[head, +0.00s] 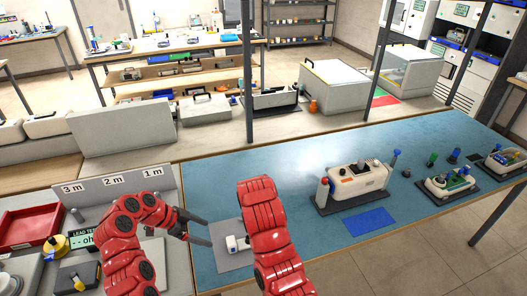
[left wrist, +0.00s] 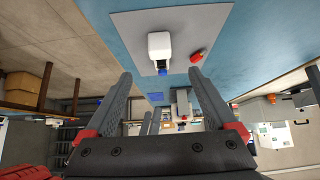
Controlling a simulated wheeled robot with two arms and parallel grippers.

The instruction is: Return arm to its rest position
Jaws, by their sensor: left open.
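My left gripper (head: 209,230) is open and empty in the head view, above the left end of the blue-topped bench (head: 215,190). Its two grey fingers stand apart in the left wrist view (left wrist: 160,80) with nothing between them. Beside the fingertips a grey mat (head: 232,262) lies on the bench, with a small white device (head: 235,243) on it. The left wrist view shows this white device (left wrist: 160,45) with a blue part, and a small red item (left wrist: 197,56) near it. My other red arm (head: 264,225) rises in the middle of the head view; its gripper does not show.
A white instrument (head: 358,182) on a dark mat stands right of my arms, near a flat blue mat (head: 369,221). Small devices (head: 447,185) stand farther right. At left are a red tray (head: 28,228) and a distance-marked panel (head: 115,185). A dark post (head: 248,80) rises behind the bench.

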